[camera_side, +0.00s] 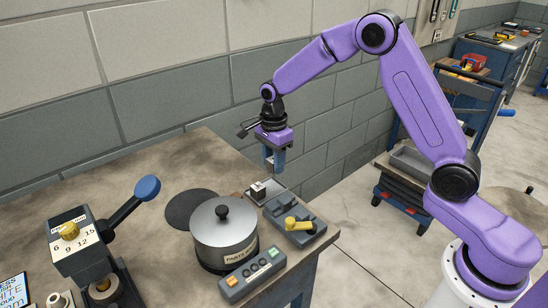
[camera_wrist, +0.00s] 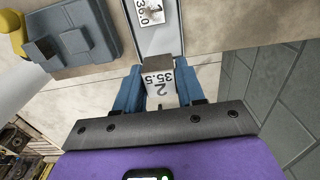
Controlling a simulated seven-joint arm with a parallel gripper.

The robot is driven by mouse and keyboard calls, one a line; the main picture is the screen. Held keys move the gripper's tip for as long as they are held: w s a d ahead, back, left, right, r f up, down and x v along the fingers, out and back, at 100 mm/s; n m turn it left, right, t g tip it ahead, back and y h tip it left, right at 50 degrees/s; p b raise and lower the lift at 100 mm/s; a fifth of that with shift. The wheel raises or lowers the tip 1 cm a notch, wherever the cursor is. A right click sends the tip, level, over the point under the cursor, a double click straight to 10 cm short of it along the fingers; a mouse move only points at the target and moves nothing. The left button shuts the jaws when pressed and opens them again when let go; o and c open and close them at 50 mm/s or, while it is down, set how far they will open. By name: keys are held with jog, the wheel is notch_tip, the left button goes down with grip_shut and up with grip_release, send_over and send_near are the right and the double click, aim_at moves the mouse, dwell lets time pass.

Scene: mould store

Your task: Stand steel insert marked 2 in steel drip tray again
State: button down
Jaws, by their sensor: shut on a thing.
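My gripper (camera_side: 273,160) is above the bench at its far right edge, pointing down. In the wrist view its blue fingers (camera_wrist: 160,92) are shut on the steel insert marked 2 (camera_wrist: 160,84), whose face also reads 35.5. The fingers mostly hide this insert in the side view. The steel drip tray (camera_wrist: 168,42) lies beyond the held insert in the wrist view. It also shows below my gripper in the side view (camera_side: 275,187). An insert marked 1 (camera_wrist: 151,12) stands in the tray, and the rest of the tray that shows is bare.
A blue-grey fixture with a yellow knob (camera_side: 298,224) stands close beside the tray. A lidded steel pot (camera_side: 224,238), a dark round mat (camera_side: 192,209), a button box (camera_side: 252,275) and a lever press (camera_side: 85,250) stand on the bench. The block wall rises behind.

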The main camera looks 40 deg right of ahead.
send_over(273, 187)
jog(key=shift+s+f, duration=0.15)
jog(key=shift+f, duration=1.95)
jog(key=shift+f, duration=0.95)
dwell(0.8)
jog(key=c, duration=0.8)
grip_release()
jog(key=shift+r, duration=0.1)
jog(key=shift+r, duration=2.15)
jog(key=shift+o, duration=0.3)
jog(key=o, duration=0.5)
